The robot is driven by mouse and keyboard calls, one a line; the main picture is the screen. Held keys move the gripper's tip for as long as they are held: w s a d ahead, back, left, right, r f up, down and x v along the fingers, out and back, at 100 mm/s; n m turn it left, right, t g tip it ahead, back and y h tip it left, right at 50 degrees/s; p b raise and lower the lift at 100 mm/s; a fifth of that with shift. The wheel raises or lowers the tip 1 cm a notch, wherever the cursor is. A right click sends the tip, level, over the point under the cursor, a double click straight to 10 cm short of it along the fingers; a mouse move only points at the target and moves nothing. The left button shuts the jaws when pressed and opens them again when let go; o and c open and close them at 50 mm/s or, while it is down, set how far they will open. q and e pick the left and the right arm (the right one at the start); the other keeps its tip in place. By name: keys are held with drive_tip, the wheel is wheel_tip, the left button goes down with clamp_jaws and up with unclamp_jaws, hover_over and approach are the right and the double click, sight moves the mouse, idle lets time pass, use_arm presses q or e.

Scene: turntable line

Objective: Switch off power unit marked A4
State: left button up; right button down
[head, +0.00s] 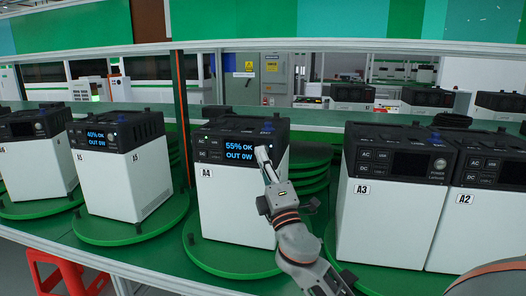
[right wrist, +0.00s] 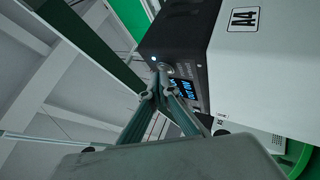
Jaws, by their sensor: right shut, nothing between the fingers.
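Power unit A4 (head: 235,205) is a white box with a black top, standing on a green round turntable plate (head: 205,255). Its display (head: 238,150) is lit and reads "55% OK, OUT 0W". In the right wrist view, unit A4 (right wrist: 255,70) appears tilted, with a small white light (right wrist: 153,58) lit beside a round knob or button. My right gripper (head: 262,154) is shut and empty, its fingertips at the right part of A4's front panel. In the right wrist view its fingertips (right wrist: 163,72) overlap the round control; I cannot tell whether they touch. My left gripper is out of view.
Unit A5 (head: 125,185), its display lit, stands to the left. Units A3 (head: 385,220) and A2 (head: 490,230), with dark displays, stand close on the right. A red stool (head: 65,275) is at the lower left.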

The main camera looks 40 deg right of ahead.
drive_tip(key=shift+w+d, duration=0.1)
drive_tip(key=shift+d, duration=0.05)
idle(0.5)
drive_tip(key=shift+s+a, duration=0.5)
drive_tip(key=shift+a, duration=0.1)
drive_tip(key=shift+s+a+p, duration=0.3)
drive_tip(key=shift+s+a, duration=1.35)
drive_tip(key=shift+a, duration=0.25)
